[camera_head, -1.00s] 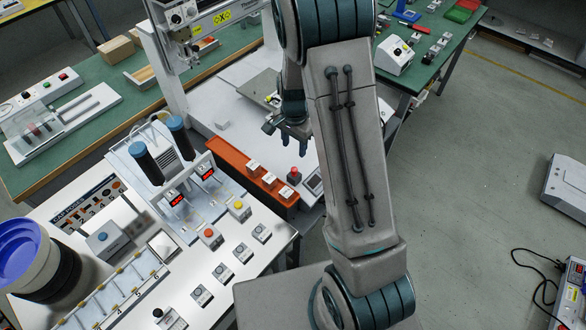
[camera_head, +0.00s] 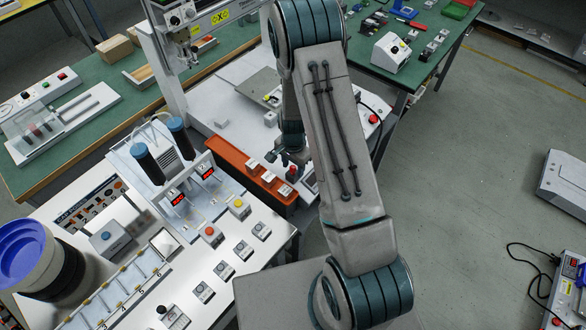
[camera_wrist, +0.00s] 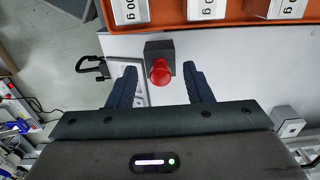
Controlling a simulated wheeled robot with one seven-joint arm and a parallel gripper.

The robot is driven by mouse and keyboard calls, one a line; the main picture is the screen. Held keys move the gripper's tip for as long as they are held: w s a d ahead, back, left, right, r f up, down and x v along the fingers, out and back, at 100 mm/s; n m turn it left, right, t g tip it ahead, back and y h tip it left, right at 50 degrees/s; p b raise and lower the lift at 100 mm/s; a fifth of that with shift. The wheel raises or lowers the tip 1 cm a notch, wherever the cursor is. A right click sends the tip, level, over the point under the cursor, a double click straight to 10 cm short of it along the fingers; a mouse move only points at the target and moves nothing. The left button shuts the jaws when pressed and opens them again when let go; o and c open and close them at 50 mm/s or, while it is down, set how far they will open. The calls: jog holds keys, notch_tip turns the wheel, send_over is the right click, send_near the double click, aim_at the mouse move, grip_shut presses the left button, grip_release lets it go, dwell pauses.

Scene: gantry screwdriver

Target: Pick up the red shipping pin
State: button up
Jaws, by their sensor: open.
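A red round-headed piece, which I take to be the red shipping pin (camera_wrist: 160,73), stands in a small dark grey block (camera_wrist: 160,50) in the wrist view. It also shows as a small red spot in the head view (camera_head: 291,170). My gripper (camera_wrist: 158,70) is open, with one dark finger on each side of the red head and a visible gap on both sides. No contact shows. In the head view my gripper (camera_head: 284,158) is low over the block, partly hiding it. The pin's lower part is hidden.
An orange tray (camera_head: 240,168) with several labelled white weights lies close beside the block. Another red knob (camera_head: 373,118) sits at the white gantry base's right corner, near a black cable. The white bench (camera_head: 190,265) with button boxes is at the front left.

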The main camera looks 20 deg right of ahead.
aim_at(293, 167)
jog(key=shift+f, duration=0.1)
grip_shut()
dwell(0.3)
notch_tip(293, 167, up, 2)
jog(key=shift+b, duration=0.35)
notch_tip(293, 167, up, 2)
jog(key=shift+r+b, duration=0.15)
jog(key=shift+b, duration=0.15)
jog(key=w+d+r, duration=0.1)
jog(key=d+r, duration=1)
jog(key=shift+d+r+p, duration=0.3)
jog(key=shift+r+p, duration=0.1)
